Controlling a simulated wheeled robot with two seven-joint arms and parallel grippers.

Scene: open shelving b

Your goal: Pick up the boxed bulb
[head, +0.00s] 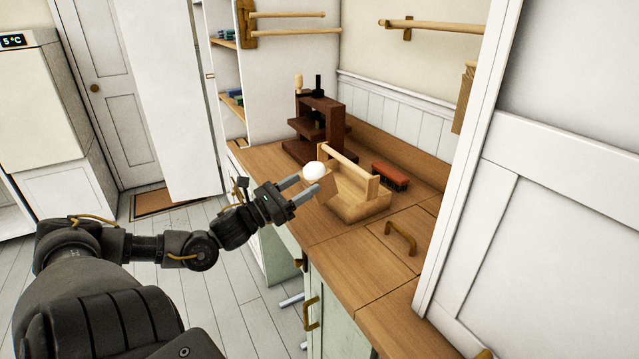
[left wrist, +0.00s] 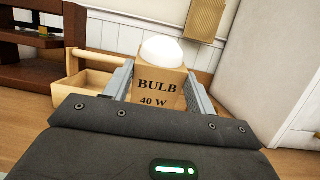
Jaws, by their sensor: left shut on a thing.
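The boxed bulb is a small brown cardboard box (left wrist: 158,88) printed "BULB 40 W", with a round white bulb (left wrist: 163,49) showing at its top. In the left wrist view it sits between the two grey fingers of my left gripper (left wrist: 158,90), which is shut on it. In the head view the box (head: 327,188) and white bulb (head: 313,171) show at the fingertips of my left gripper (head: 304,190), in front of the wooden tote. I cannot tell whether the box is clear of the counter. My right gripper is not in view.
A wooden tote with a handle (head: 361,209) stands on the wooden counter (head: 345,262) just beyond the box. A red-brown brush (head: 390,176) lies behind it, and a dark wooden stand (head: 318,128) is farther back. A white panel (head: 500,180) borders the counter at right.

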